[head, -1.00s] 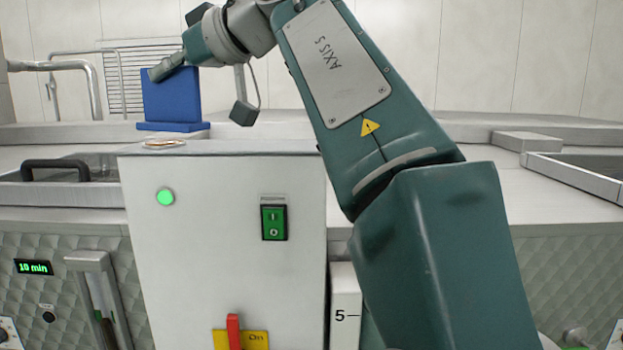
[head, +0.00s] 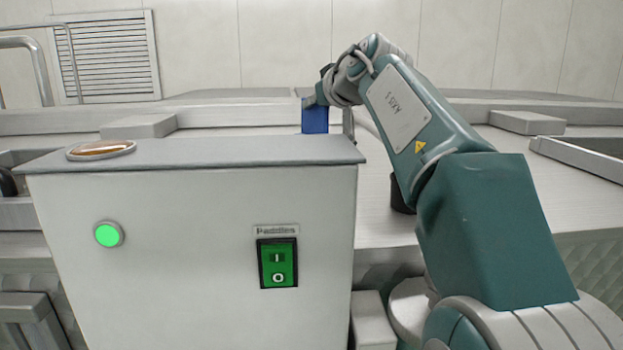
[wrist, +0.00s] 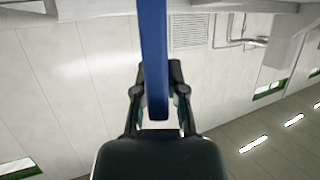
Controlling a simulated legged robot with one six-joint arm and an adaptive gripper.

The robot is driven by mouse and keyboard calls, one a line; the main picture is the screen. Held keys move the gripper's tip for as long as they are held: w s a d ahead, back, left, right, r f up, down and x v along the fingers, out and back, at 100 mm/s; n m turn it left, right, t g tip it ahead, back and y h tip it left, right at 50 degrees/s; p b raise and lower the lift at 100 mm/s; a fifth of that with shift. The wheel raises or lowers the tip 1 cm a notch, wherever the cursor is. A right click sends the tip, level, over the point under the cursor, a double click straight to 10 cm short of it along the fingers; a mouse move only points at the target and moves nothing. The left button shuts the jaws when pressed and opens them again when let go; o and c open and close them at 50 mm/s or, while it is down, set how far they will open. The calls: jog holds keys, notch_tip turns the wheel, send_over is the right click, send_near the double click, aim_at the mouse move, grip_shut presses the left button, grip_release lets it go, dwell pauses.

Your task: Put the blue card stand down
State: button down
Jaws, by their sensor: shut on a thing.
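I cannot tell whether the stand's bottom touches a surface.
A grey cabinet (head: 190,250) with a green lamp and green switch stands close in front. A round dish (head: 101,150) lies on its top. A dark cup-like object (head: 401,193) stands on the pale counter (head: 375,215), partly behind my arm. Low grey blocks (head: 528,122) stand farther back.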

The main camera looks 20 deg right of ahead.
aim_at(312, 132)
jog(key=f, duration=0.5)
jog(key=shift+a+f, duration=0.25)
jog(key=shift+a, duration=0.05)
jog(key=shift+d+f, duration=0.1)
jog(key=shift+f, duration=2.2)
jog(key=shift+f, duration=0.1)
jog(key=c, duration=0.7)
grip_release()
jog(key=v, duration=1.2)
